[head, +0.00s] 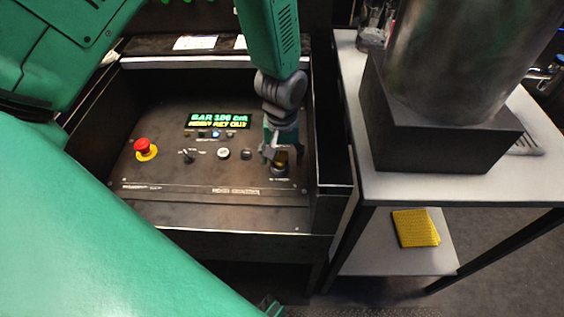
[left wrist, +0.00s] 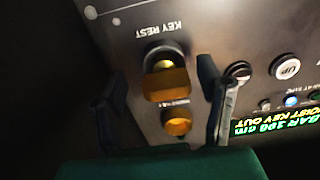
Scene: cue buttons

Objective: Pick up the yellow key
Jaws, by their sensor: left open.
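The yellow key (head: 281,158) is at the right end of the dark control panel, partly hidden by my left gripper (head: 280,152). In the left wrist view the key (left wrist: 166,83) shows as a yellow-orange block at a dark round holder marked KEY REST. My left gripper (left wrist: 162,70) is open, one finger on each side of the key, with gaps showing. I cannot tell how far above the panel the fingertips are. A second yellow-orange piece (left wrist: 177,122) shows beside the key; I cannot tell what it is. My right gripper is not in view.
The panel has a red mushroom button (head: 142,146), a lit display (head: 218,120), a small lever (head: 187,156) and a white button (head: 223,153). Raised dark side walls (head: 334,160) border it. A table (head: 460,187) with a large metal cylinder (head: 450,60) stands at right.

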